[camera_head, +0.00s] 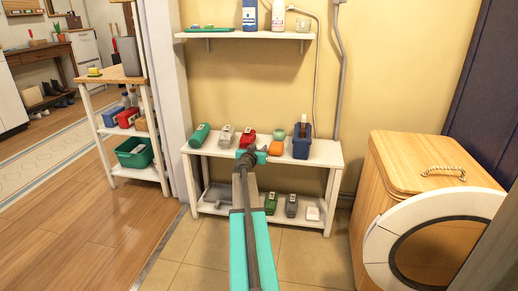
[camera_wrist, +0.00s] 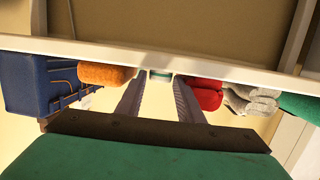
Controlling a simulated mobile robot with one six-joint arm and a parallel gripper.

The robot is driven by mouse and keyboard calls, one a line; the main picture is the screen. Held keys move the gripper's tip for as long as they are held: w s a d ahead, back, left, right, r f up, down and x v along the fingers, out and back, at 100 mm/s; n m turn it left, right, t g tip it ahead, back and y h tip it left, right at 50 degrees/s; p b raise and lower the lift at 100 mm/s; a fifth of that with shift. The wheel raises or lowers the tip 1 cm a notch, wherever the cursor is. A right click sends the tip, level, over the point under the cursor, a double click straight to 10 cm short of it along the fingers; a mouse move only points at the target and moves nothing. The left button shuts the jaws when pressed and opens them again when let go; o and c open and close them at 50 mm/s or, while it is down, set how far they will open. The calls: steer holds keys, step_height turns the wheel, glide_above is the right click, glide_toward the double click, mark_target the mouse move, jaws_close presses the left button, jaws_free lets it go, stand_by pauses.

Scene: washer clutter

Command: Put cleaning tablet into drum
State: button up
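My gripper (camera_head: 251,156) is at the front edge of the white bench (camera_head: 325,152). In the wrist view its two dark fingers (camera_wrist: 160,86) are apart with nothing gripped. A small pale green thing (camera_wrist: 160,73) shows between and beyond the fingertips. It may be the pale green piece (camera_head: 262,139) on the bench, between a red item (camera_head: 249,134) and an orange one (camera_head: 276,148). I cannot tell for sure which thing is the cleaning tablet. A round white washer door (camera_head: 382,238) stands at the lower right. The drum itself is not visible.
The tiled floor (camera_head: 315,255) between is clear.

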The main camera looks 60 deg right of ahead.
steer(key=shift+r+p, duration=0.2)
steer(key=shift+p, duration=0.1)
steer(key=p+v, duration=0.1)
steer(key=v, duration=1.1)
steer(key=shift+p, duration=0.3)
stand_by(0.6)
steer(key=shift+a, duration=0.1)
